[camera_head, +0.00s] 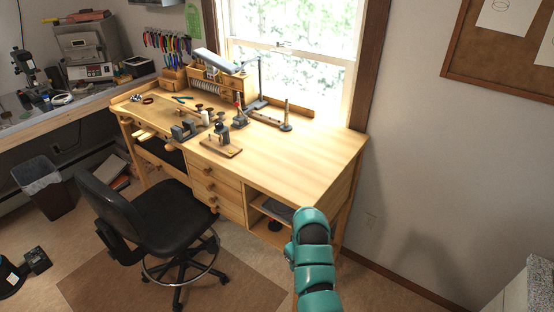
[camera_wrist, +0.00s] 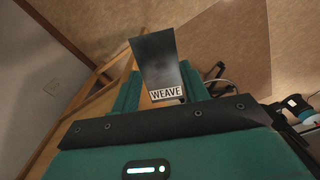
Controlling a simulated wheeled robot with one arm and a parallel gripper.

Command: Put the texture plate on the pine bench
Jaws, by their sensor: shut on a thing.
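The texture plate (camera_wrist: 158,60), a dark grey sheet with a white label reading "WEAVE", stands out beyond my gripper (camera_wrist: 160,82) in the wrist view. The teal fingers are shut on it. In the head view my teal arm (camera_head: 314,262) is in front of the bench's right end; the gripper and plate cannot be made out there. The pine bench (camera_head: 300,158) stands under the window, with a wide bare top at its right half. In the wrist view, pale wooden framing shows at the left.
Tools, a lamp (camera_head: 222,62), a small vise (camera_head: 183,130) and a tool on a wooden block (camera_head: 221,146) occupy the bench's left and back. A black chair (camera_head: 150,215) stands before its drawers. An open shelf (camera_head: 275,209) sits under the right end.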

